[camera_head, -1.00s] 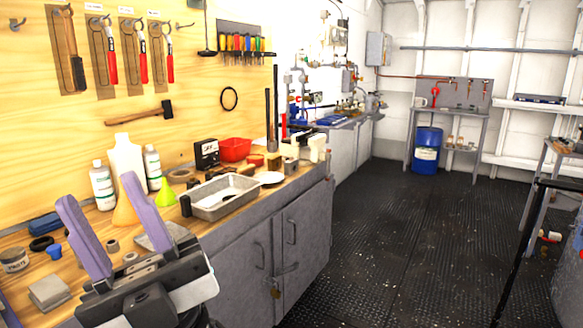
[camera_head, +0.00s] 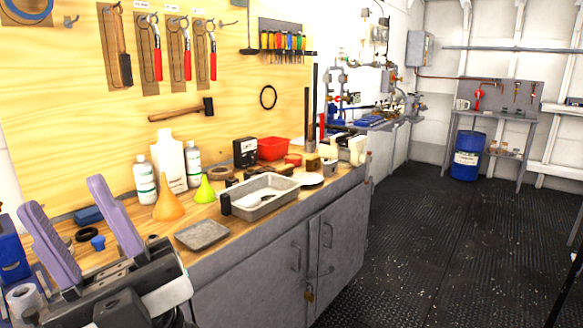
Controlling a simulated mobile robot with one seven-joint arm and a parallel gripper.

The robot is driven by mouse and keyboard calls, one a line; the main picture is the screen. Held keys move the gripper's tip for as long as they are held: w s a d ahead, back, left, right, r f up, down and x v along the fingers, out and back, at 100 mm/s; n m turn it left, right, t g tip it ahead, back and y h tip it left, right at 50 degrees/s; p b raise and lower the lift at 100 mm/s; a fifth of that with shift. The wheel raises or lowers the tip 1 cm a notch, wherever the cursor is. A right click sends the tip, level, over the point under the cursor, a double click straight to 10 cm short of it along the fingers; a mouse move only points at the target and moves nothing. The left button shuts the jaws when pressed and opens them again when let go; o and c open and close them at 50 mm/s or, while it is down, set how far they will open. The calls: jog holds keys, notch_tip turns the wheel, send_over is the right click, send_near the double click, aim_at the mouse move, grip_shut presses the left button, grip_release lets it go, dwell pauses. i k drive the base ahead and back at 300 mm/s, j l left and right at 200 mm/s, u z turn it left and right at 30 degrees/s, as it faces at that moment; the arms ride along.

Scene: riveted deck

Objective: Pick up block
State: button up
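My gripper (camera_head: 65,196) is at the lower left, with its two purple fingers pointing up and spread wide. A small brown block (camera_head: 313,161) sits toward the far right end of the wooden bench, behind the metal tray (camera_head: 262,199). A small reddish block (camera_head: 293,160) is just left of it. Both are well away from my gripper. I cannot tell which one is the task's block.
White bottles (camera_head: 170,163), an orange funnel (camera_head: 168,206) and a green funnel (camera_head: 204,191) stand along the bench (camera_head: 165,231). A red bin (camera_head: 272,149) and a flat grey plate (camera_head: 202,235) are also there. Grey cabinets (camera_head: 255,280) lie below. The dark floor (camera_head: 430,235) at right is open.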

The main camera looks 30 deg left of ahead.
aim_at(330, 166)
jog(key=i+l+u, duration=0.1)
jog(key=i+u, duration=0.3)
jog(key=i+l+u, duration=0.25)
jog(key=u, duration=0.2)
jog(key=i+l+u, duration=0.25)
jog(key=i+l, duration=0.6)
